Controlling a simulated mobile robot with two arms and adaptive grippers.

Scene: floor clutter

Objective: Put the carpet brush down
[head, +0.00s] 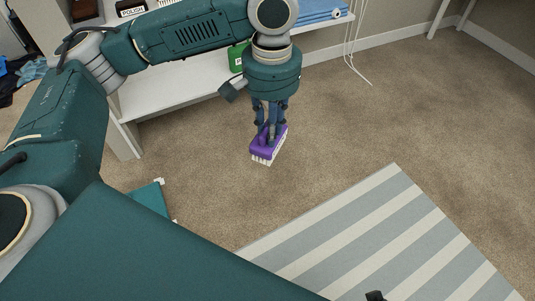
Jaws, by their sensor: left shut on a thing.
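The carpet brush (264,152) has a purple body with white bristles that point down. My left gripper (270,132) is shut on the top of the brush, its fingers pointing down. The brush is over the beige carpet (330,120), in front of the white shelf unit. I cannot tell whether the bristles touch the carpet. My right gripper does not show clearly; only a small dark piece is visible at the bottom edge.
A white shelf unit (165,98) stands behind the arm, holding a green container (235,57) and a blue stack (318,10). A grey-and-white striped rug (385,225) lies at the lower right. Dark clothes lie at the far left. Carpet to the right is clear.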

